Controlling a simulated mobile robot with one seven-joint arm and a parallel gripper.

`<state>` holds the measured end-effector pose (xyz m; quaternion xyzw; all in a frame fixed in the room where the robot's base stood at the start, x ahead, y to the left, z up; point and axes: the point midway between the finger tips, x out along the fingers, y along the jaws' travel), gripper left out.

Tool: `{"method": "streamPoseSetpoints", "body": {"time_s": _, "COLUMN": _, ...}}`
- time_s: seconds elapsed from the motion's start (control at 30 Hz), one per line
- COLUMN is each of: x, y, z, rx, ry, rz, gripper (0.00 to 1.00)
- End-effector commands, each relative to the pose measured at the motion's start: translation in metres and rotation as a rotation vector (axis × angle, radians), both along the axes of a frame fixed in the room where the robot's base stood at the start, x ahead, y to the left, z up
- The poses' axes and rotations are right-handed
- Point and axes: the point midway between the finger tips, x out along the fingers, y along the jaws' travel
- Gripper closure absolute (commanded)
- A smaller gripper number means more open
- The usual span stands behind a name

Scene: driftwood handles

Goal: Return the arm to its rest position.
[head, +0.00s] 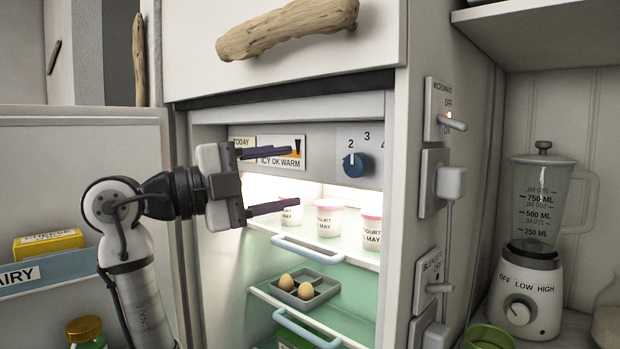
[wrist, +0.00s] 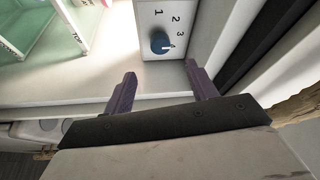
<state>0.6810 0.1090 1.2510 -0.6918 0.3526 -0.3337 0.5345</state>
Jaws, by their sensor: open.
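My gripper (head: 280,179) is open and empty in the head view, its two dark purple fingers pointing right in front of the open fridge's upper part. The fingers also show in the wrist view (wrist: 160,85), with nothing between them. A blue dial (head: 356,164) on the fridge's inner panel is to the right of the fingers, apart from them, its white mark near the 2. The dial shows beyond the fingers in the wrist view (wrist: 161,43). My upper finger overlaps the label strip (head: 281,152) in the picture.
Yogurt cups (head: 329,218) stand on the top shelf, with an egg tray (head: 296,292) below. The open fridge door (head: 80,160) is at left, holding a yellow box (head: 48,244). A driftwood handle (head: 285,28) juts above. Wall switches (head: 450,121) and a blender (head: 535,230) are at right.

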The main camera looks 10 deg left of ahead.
Motion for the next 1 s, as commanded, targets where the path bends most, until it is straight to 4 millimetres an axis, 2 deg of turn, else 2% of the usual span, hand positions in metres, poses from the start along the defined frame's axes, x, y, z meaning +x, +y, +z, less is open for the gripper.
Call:
{"method": "streamPoseSetpoints", "body": {"time_s": 0.17, "x": -0.008, "y": 0.012, "z": -0.001, "rx": 0.0, "ry": -0.001, "rz": -0.001, "gripper": 0.43}}
{"method": "streamPoseSetpoints", "body": {"time_s": 0.53, "x": -0.008, "y": 0.013, "z": -0.001, "rx": -0.003, "ry": 0.001, "rz": 0.002, "gripper": 0.43}}
{"method": "streamPoseSetpoints", "body": {"time_s": 0.63, "x": -0.001, "y": 0.027, "z": 0.0, "rx": -0.097, "ry": 0.018, "rz": 0.073, "gripper": 0.43}}
{"method": "streamPoseSetpoints", "body": {"time_s": 0.73, "x": 0.01, "y": 0.06, "z": 0.002, "rx": -0.305, "ry": 0.033, "rz": 0.218, "gripper": 0.43}}
{"method": "streamPoseSetpoints", "body": {"time_s": 0.83, "x": 0.008, "y": 0.115, "z": 0.003, "rx": -0.598, "ry": 0.005, "rz": 0.398, "gripper": 0.43}}
{"method": "streamPoseSetpoints", "body": {"time_s": 0.93, "x": -0.018, "y": 0.174, "z": -0.002, "rx": -0.888, "ry": -0.096, "rz": 0.549, "gripper": 0.43}}
{"method": "streamPoseSetpoints", "body": {"time_s": 1.0, "x": -0.049, "y": 0.211, "z": -0.009, "rx": -1.065, "ry": -0.209, "rz": 0.631, "gripper": 0.43}}
